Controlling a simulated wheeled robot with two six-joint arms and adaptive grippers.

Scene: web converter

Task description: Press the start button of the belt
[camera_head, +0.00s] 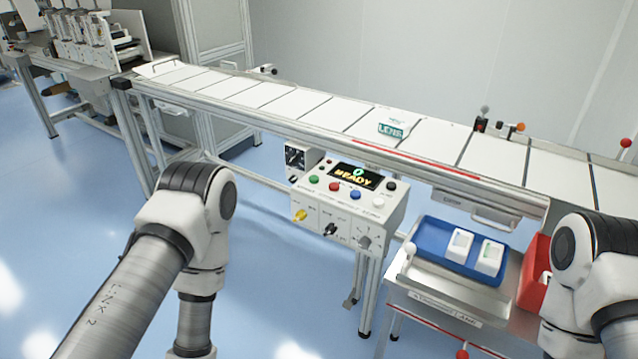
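A white control box (335,216) is fixed to the front of the conveyor belt (285,103), in the middle of the head view. Its top has a dark display (354,176) showing "READY" in yellow. In front of the display is a row of buttons: a green button (313,179) at the left, then a red button (334,187), a blue button (355,195) and a white button (378,200). A black button (391,185) is at the right. My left arm is left of the box and apart from it. My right arm is at the right edge. Neither gripper is visible.
A blue tray (433,241) with two white boxes stands on a metal side table (407,288), beside a red bin (533,268). Machinery (88,40) is at the back left. The blue floor before the box is clear.

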